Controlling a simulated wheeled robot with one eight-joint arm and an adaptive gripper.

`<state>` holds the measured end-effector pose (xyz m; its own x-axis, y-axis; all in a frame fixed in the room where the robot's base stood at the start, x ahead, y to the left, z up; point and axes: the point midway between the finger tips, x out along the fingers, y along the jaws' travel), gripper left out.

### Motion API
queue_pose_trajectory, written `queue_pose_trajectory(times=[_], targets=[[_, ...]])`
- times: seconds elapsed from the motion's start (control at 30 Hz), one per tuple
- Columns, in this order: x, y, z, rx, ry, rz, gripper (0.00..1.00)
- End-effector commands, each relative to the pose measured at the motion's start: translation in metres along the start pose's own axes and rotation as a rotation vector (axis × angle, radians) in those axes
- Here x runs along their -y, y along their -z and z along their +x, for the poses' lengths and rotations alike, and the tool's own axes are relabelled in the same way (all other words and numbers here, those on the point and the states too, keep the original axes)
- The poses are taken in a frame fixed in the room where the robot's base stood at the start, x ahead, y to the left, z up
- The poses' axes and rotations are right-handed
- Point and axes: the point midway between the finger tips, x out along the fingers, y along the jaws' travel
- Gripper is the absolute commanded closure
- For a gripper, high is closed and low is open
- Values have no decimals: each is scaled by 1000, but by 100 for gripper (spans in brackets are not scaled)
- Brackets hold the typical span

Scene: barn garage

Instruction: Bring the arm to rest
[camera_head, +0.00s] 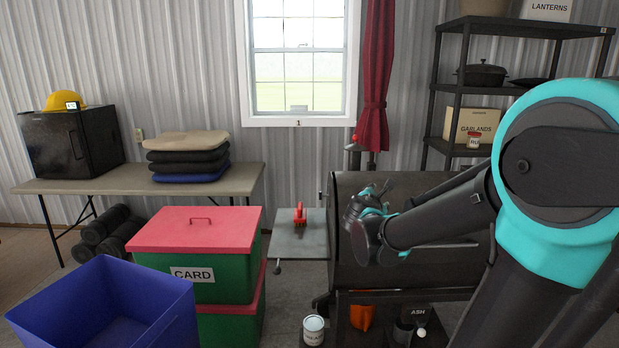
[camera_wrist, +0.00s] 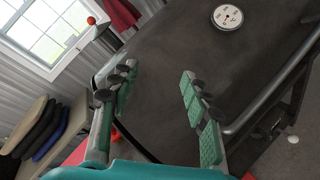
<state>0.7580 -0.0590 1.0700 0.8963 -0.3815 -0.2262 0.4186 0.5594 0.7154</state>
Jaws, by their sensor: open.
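My gripper (camera_wrist: 158,105) shows in the wrist view with its two green-padded fingers spread wide and nothing between them. In the head view my arm reaches from the right across the front of a black barrel grill (camera_head: 345,200), and the gripper end is partly hidden behind my wrist links. In the wrist view the dark grill lid (camera_wrist: 165,60) fills the space beyond the fingers, with a round dial (camera_wrist: 228,17) at the top. I cannot tell how far the fingers are from the lid.
A grey side shelf (camera_head: 300,245) holds a red-handled tool (camera_head: 299,215). Red-lidded green boxes (camera_head: 195,230) and a blue bin (camera_head: 105,305) stand at left. A table (camera_head: 130,182) holds folded cushions (camera_head: 187,158) and a black box (camera_head: 70,143). A shelf rack (camera_head: 460,90) stands behind my arm.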

Motion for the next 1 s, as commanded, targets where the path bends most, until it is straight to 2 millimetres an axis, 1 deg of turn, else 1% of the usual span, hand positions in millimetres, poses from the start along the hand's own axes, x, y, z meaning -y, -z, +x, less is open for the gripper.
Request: queue_pose_trajectory(times=[0.03, 0.07, 0.17, 0.2, 0.23, 0.27, 0.3, 0.37, 0.4, 0.47, 0.5, 0.6, 0.7, 0.83, 1.0], targets=[[20, -2, -4, -6, 47, 90, 53], [32, -1, -6, -11, 77, 152, 53], [80, 4, -19, -24, 205, 402, 53], [103, 8, -27, -27, 270, 523, 53], [121, 13, -34, -27, 324, 620, 53], [139, 18, -43, -26, 380, 720, 53], [162, 27, -55, -22, 458, 854, 53], [193, 43, -76, -11, 578, 1049, 53], [211, 54, -91, 0, 658, 1172, 53], [233, 72, -114, 19, 776, 1340, 53], [244, 83, -128, 33, 849, 1439, 53], [263, 108, -159, 68, 1006, 1635, 53], [272, 124, -181, 95, 1115, 1754, 53], [275, 133, -193, 111, 1178, 1819, 53], [274, 134, -194, 112, 1184, 1825, 53]])
